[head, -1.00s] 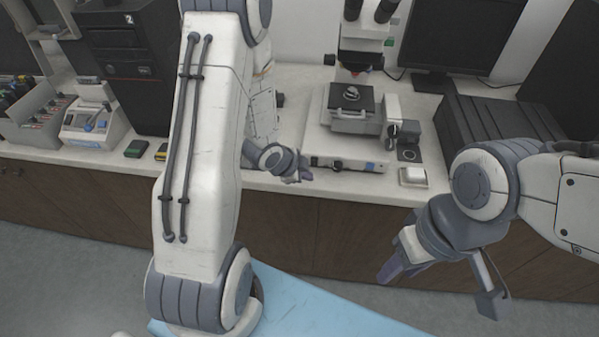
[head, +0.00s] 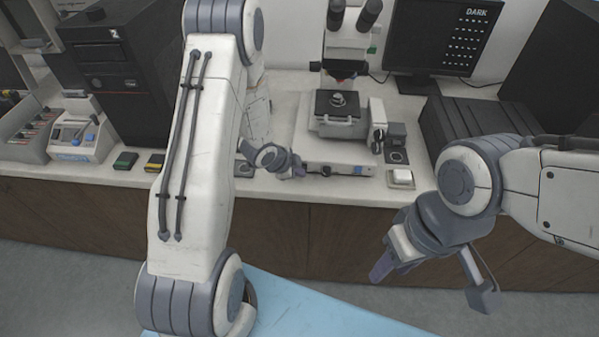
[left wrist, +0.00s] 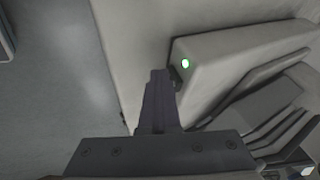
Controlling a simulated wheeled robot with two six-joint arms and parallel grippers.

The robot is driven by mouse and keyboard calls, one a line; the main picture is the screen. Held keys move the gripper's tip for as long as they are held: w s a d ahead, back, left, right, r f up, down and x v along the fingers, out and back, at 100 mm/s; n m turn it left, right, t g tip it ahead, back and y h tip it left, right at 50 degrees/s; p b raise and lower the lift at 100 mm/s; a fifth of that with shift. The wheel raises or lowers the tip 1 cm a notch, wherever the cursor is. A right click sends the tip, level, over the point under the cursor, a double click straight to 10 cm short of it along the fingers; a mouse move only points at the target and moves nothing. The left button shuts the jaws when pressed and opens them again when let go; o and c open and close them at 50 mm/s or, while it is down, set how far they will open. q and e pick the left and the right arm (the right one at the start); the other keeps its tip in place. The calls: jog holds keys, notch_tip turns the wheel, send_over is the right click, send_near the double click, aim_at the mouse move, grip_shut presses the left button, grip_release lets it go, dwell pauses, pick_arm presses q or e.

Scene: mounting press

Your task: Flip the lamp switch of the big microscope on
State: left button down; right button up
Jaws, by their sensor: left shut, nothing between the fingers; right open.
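The big microscope (head: 350,45) stands on the counter, its wide pale base (head: 312,146) facing me. The base's front panel has a small dark part (head: 326,171) and a blue part (head: 358,170). My left gripper (head: 302,168) is shut and empty at the panel's left end. In the left wrist view its fingertips (left wrist: 158,74) lie beside the base, close to a lit green light (left wrist: 185,63). A small dark piece (left wrist: 177,77) there is partly hidden by the fingers; I cannot tell whether they touch it. My right gripper (head: 428,282) is open and empty, in front of the counter.
A monitor (head: 425,45) behind on the right reads "DARK". A black computer tower (head: 120,70) stands left. My left arm hides part of the counter.

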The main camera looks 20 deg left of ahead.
pick_arm(q)
jog(key=shift+r, duration=0.1)
pick_arm(e)
jog(key=shift+r, duration=0.1)
pick_arm(q)
jog(key=shift+r+p, duration=0.7)
jog(key=shift+r, duration=0.1)
pick_arm(e)
jog(key=shift+r, duration=0.6)
pick_arm(q)
jog(key=shift+f, duration=0.1)
pick_arm(e)
jog(key=shift+f, duration=0.15)
pick_arm(q)
jog(key=s+b, duration=0.1)
jog(key=s, duration=0.1)
jog(key=s+d+b, duration=0.1)
jog(key=s, duration=0.1)
jog(key=shift+d, duration=0.1)
jog(key=p+v, duration=0.1)
jog(key=v, duration=0.9)
jog(key=shift+r+p, duration=0.3)
pick_arm(e)
jog(key=shift+s+a, duration=0.25)
jog(key=shift+s, duration=0.3)
